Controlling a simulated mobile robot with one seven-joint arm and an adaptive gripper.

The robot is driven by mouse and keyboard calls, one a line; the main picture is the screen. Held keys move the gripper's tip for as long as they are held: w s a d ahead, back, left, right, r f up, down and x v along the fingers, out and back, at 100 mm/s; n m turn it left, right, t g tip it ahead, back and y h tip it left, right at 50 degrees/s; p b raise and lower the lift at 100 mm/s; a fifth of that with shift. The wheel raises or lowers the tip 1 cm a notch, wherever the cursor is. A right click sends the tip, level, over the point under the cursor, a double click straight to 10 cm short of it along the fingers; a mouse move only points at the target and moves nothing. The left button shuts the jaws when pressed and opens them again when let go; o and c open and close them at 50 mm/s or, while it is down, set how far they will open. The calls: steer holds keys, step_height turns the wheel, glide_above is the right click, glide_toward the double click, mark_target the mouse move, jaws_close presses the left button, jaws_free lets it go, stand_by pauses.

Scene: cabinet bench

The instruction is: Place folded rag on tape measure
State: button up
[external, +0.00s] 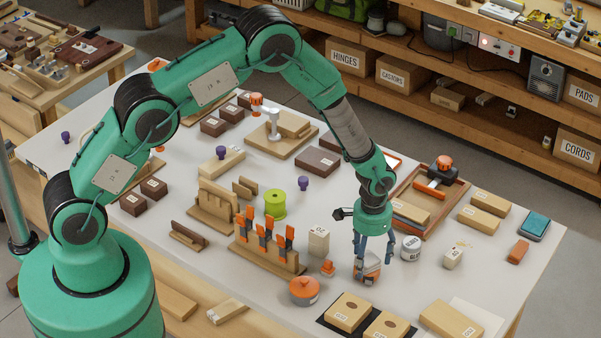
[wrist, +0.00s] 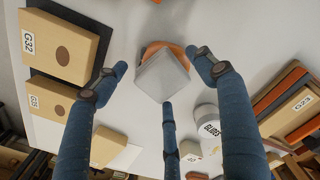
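A grey, square-topped piece (wrist: 163,76), which looks like the folded rag, lies on an orange item (wrist: 153,47) that looks like the tape measure. I cannot tell for sure that they are separate things. In the external view the grey and orange stack (external: 368,268) is on the table below my gripper. My gripper (external: 374,254) points down over it with its fingers spread. In the wrist view the fingers of my gripper (wrist: 160,80) stand around the grey piece, with gaps visible between it and the fingertips.
A round labelled tin (external: 411,248) stands close on the right. An orange lidded pot (external: 304,290) and a small orange item (external: 328,268) are on the left. Labelled wooden blocks (external: 348,311) lie in front. A wooden tray (external: 436,228) is behind right.

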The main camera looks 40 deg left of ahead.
steer(key=shift+r, duration=0.2)
step_height(320, 180, up, 12)
stand_by(0.9)
stand_by(0.5)
step_height(320, 180, up, 18)
steer(key=n+t, duration=0.1)
glide_above(368, 258)
steer(key=a, duration=0.9)
steer(key=s+a+r+n+t, duration=0.1)
steer(key=s+a+r, duration=0.2)
steer(key=a+r, duration=0.3)
steer(key=s+a+r, duration=0.4)
steer(key=a+r, duration=0.1)
steer(key=r, duration=0.2)
steer(key=s+a+r+n+t, duration=0.1)
steer(key=s+a+r+t, duration=0.1)
steer(key=s+a+r, duration=0.9)
steer(key=s+a, duration=0.2)
steer(key=s, duration=0.5)
steer(key=s+a+r+n+t, duration=0.1)
steer(key=s+a, duration=0.2)
steer(key=s, duration=0.5)
steer(key=shift+r+t, duration=0.15)
steer(key=shift+t, duration=0.15)
